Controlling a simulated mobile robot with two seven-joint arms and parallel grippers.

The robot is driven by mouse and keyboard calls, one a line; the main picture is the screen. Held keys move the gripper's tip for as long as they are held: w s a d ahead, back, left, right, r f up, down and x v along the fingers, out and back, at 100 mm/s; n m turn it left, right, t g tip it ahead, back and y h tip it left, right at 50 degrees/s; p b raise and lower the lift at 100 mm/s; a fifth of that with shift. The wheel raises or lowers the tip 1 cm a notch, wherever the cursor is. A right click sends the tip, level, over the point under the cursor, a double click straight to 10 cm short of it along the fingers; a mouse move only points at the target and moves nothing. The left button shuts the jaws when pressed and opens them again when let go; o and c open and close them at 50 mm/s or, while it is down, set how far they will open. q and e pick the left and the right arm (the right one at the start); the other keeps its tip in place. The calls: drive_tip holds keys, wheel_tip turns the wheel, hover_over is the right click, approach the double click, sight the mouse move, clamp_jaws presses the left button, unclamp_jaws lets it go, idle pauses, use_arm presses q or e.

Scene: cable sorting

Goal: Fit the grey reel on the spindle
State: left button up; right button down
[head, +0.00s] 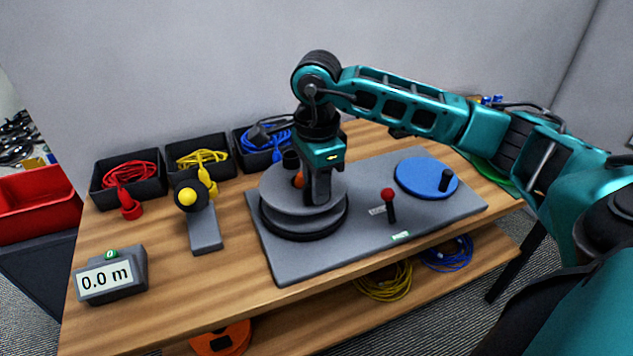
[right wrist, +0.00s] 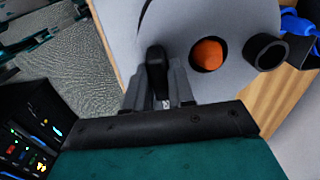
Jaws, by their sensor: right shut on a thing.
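The grey reel (head: 272,187) is level above a black round base (head: 290,232) on the grey board. In the right wrist view its grey top face (right wrist: 225,20) has a round hole. The orange spindle tip (head: 299,180) shows in that hole, and it also shows in the right wrist view (right wrist: 207,54). My right gripper (head: 317,200) points down over the reel, beside the hole. It is shut on the reel by a dark upright part (right wrist: 157,75) between its fingers. Whether the reel rests fully down is hidden. My left gripper is out of view.
A short black tube (head: 290,158) stands at the reel's far side. On the board (head: 350,245) are a red-tipped lever (head: 389,203) and a blue disc (head: 415,175). Cable bins line the back. A 0.0 m display (head: 108,278) and a yellow-knobbed stand (head: 205,235) are left.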

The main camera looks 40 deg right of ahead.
drive_tip(key=c, duration=0.9)
unclamp_jaws()
use_arm(q)
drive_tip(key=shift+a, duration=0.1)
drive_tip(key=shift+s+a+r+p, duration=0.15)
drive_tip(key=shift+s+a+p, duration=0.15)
drive_tip(key=shift+p, duration=0.6)
use_arm(e)
wheel_tip(320, 180, up, 13)
drive_tip(key=shift+f, duration=0.1)
drive_tip(key=shift+s, duration=0.1)
